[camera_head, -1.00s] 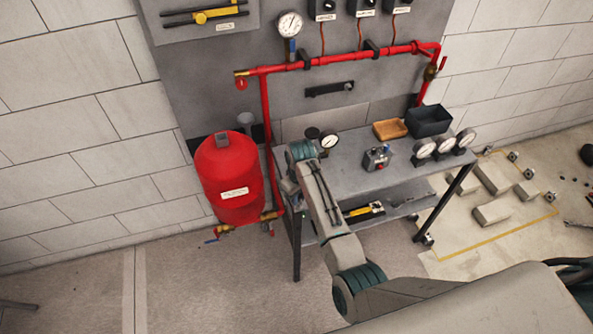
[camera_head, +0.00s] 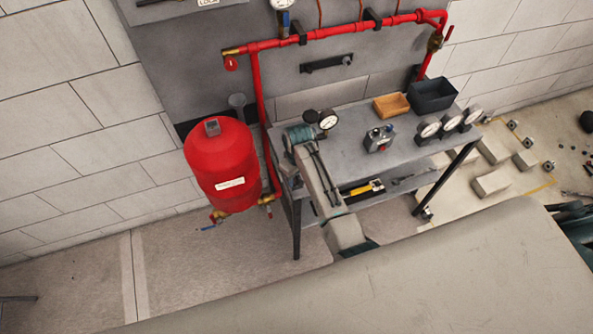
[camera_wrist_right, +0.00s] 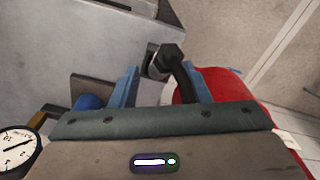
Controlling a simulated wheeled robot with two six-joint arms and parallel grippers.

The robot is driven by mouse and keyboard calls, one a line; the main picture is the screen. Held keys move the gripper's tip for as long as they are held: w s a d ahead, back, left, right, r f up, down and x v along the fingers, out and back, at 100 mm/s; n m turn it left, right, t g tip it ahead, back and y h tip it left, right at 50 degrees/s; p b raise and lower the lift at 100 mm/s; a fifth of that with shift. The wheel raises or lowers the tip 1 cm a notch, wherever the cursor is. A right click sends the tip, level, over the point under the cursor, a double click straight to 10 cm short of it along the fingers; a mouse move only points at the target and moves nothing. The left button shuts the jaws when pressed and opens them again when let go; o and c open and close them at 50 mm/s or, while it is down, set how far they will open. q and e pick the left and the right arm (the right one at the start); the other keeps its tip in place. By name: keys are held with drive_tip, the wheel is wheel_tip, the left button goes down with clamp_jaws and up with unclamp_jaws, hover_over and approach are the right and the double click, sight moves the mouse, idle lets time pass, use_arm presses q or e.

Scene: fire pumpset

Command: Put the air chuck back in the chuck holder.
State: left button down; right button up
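In the wrist view my right gripper (camera_wrist_right: 163,74) has its two blue fingers apart. A dark piece with a hexagonal head and a curved black stem, which looks like the air chuck (camera_wrist_right: 167,61), shows between them. The left finger stands clear of it; the stem overlaps the right finger, and I cannot tell if they touch. A small grey square plate beside the hexagonal head may be the chuck holder (camera_wrist_right: 152,54). In the head view my right arm reaches to the bench's left end, and its wrist hides the chuck and fingers. My left gripper is out of view.
The red tank (camera_head: 224,165) stands left of the bench (camera_head: 345,165). A gauge (camera_head: 328,119) is close to my wrist. A tan tray (camera_head: 391,105), a dark bin (camera_head: 433,95) and several gauges sit farther right. Red pipe (camera_head: 335,34) runs along the panel.

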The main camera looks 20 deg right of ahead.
drive_tip(key=shift+w+r, duration=0.2)
drive_tip(key=shift+w, duration=0.05)
drive_tip(key=shift+r, duration=0.5)
wheel_tip(320, 180, up, 11)
drive_tip(key=b, duration=0.4)
drive_tip(key=shift+s, duration=0.15)
drive_tip(key=shift+d+r, duration=0.1)
